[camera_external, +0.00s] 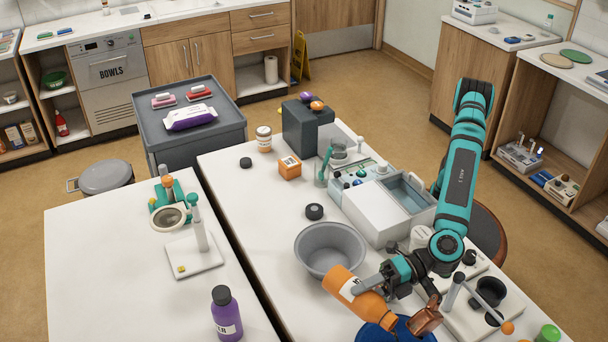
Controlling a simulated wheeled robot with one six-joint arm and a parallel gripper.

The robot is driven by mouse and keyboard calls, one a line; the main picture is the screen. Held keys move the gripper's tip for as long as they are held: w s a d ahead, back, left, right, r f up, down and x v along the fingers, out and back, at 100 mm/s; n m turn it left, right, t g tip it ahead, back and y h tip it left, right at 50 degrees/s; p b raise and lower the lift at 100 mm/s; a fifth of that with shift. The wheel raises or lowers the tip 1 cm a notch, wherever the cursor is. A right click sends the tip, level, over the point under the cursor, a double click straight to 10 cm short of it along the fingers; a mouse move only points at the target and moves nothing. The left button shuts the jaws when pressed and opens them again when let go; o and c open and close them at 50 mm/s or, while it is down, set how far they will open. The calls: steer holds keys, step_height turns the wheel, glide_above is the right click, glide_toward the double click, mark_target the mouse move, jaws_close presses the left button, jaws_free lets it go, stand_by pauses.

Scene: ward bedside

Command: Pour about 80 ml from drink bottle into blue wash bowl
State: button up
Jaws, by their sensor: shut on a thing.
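My gripper (386,296) is shut on an orange bottle (345,283) with a white label. The bottle is held steeply tilted, its broad end at the upper left and its other end pointing down to the lower right. It is above the blue wash bowl (372,333), which is cut off by the bottom edge of the picture. The bottle's mouth is hard to make out, and no stream of liquid can be made out. The inside of the bowl is mostly hidden.
A grey bowl (330,250) stands just behind the bottle. A purple bottle (226,312) stands on the left table. A white box-like device (372,212) stands behind my gripper. A stand with a black cup (490,293) is at the right. The left table's front is mostly clear.

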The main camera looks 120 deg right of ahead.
steer(key=shift+w+d+r, duration=0.25)
steer(key=shift+d+r, duration=0.05)
steer(key=shift+d, duration=0.15)
steer(key=shift+r, duration=0.1)
steer(key=shift+d+r, duration=0.1)
steer(key=shift+r, duration=0.1)
stand_by(0.6)
steer(key=shift+f, duration=0.1)
steer(key=f, duration=0.1)
steer(key=f+m, duration=0.1)
steer(key=f+m+g, duration=0.1)
steer(key=f, duration=0.1)
steer(key=shift+w+d+y, duration=0.15)
steer(key=shift+d+y, duration=0.25)
steer(key=shift+w+d+r+m+y, duration=0.1)
steer(key=shift+d+r+m+y, duration=0.1)
steer(key=shift+d+m, duration=0.15)
steer(key=shift+w+d+r+m+y, duration=0.1)
steer(key=shift+d+m+y, duration=0.15)
steer(key=shift+d, duration=0.1)
steer(key=shift+s+a, duration=0.1)
steer(key=shift+a, duration=0.05)
steer(key=shift+r+g, duration=0.3)
steer(key=shift+r, duration=0.05)
steer(key=shift+r+m, duration=0.1)
steer(key=shift+m, duration=0.2)
